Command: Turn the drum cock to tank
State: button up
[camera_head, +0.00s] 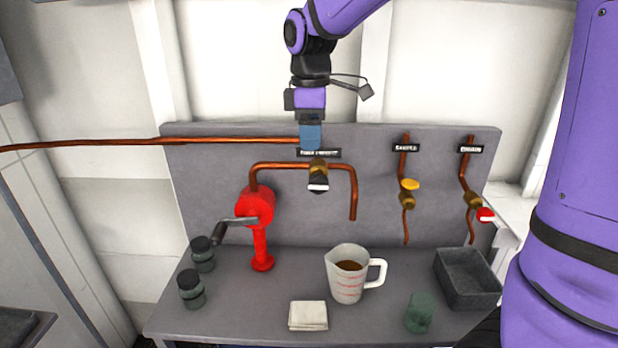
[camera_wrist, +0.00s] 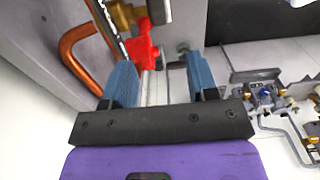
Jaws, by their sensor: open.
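The middle valve, which appears to be the drum cock (camera_head: 318,172), has a brass body and a black handle with a pale end. It sits on the copper pipe under a label partly hidden by my gripper. The handle hangs roughly downward toward the viewer. My gripper (camera_head: 310,146) is just above the valve, its blue fingers pointing down. In the wrist view, my gripper (camera_wrist: 162,82) has its two blue fingers apart with nothing between them. The brass body (camera_wrist: 122,14) shows beyond the fingertips at the top edge. I cannot tell whether the fingers touch anything.
A red hand pump (camera_head: 256,207) stands left of the valve. A yellow-handled valve (camera_head: 409,186) and a red-handled valve (camera_head: 476,205) are to the right. On the bench are a measuring jug (camera_head: 345,285), folded cloth (camera_head: 308,316), green cup (camera_head: 419,314), grey tray (camera_head: 466,296) and dark jars (camera_head: 192,292).

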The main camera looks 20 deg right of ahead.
aim_at(311, 178)
notch_tip(311, 178, down, 10)
jog(key=shift+f, duration=0.1)
dwell(0.4)
jog(key=c, duration=0.9)
